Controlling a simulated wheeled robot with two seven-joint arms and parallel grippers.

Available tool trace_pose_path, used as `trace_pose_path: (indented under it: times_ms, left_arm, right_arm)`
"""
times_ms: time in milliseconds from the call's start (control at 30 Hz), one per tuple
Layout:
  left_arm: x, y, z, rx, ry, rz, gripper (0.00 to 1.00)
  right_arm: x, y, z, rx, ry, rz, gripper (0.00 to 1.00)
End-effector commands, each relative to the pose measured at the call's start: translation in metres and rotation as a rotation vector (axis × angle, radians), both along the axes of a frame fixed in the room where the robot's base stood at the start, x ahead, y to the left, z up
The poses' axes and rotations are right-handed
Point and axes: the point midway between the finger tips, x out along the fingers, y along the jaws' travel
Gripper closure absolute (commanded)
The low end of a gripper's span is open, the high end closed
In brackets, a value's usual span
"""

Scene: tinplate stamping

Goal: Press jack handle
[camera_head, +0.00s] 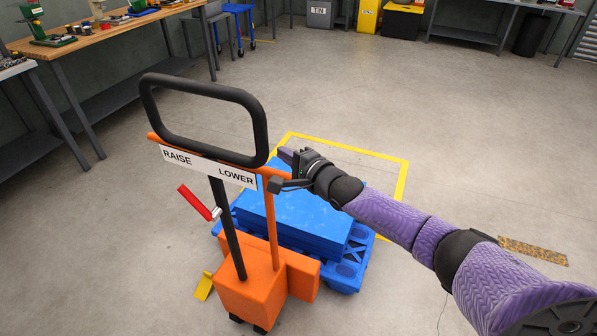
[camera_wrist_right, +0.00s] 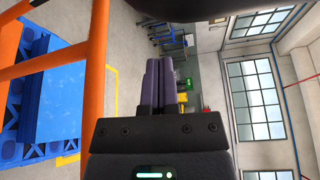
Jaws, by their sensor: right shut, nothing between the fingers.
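The orange pallet jack (camera_head: 252,290) stands in the middle of the head view, with a black loop handle (camera_head: 258,125) at its top. A sign reading RAISE and LOWER (camera_head: 208,167) is fixed below the loop. A red lever (camera_head: 195,202) sticks out at the left of the post. My right gripper (camera_head: 284,153) is shut and empty, just right of the handle's lower right corner; I cannot tell whether it touches. Its closed fingers (camera_wrist_right: 160,82) show in the right wrist view, beside the orange frame (camera_wrist_right: 90,60). My left gripper is not in view.
A blue pallet (camera_head: 345,278) with blue sheets (camera_head: 300,215) on it sits behind the jack, inside a yellow floor outline (camera_head: 402,180). A workbench (camera_head: 110,38) stands at the left. Open floor lies to the right and left of the jack.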

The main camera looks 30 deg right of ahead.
Motion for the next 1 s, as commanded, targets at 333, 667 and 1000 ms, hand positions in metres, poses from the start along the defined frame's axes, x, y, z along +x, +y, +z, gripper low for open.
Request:
trace_pose_path:
  times_ms: [333, 667, 1000]
  left_arm:
    - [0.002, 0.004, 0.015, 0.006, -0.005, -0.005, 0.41]
    - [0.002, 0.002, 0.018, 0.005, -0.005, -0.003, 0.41]
    - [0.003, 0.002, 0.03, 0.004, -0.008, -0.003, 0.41]
  right_arm:
    - [0.004, 0.031, 0.008, 0.005, -0.001, 0.003, 1.0]
    - [-0.002, 0.038, 0.006, -0.002, 0.0, 0.0, 1.0]
    - [-0.011, 0.05, 0.008, -0.016, -0.014, 0.001, 1.0]
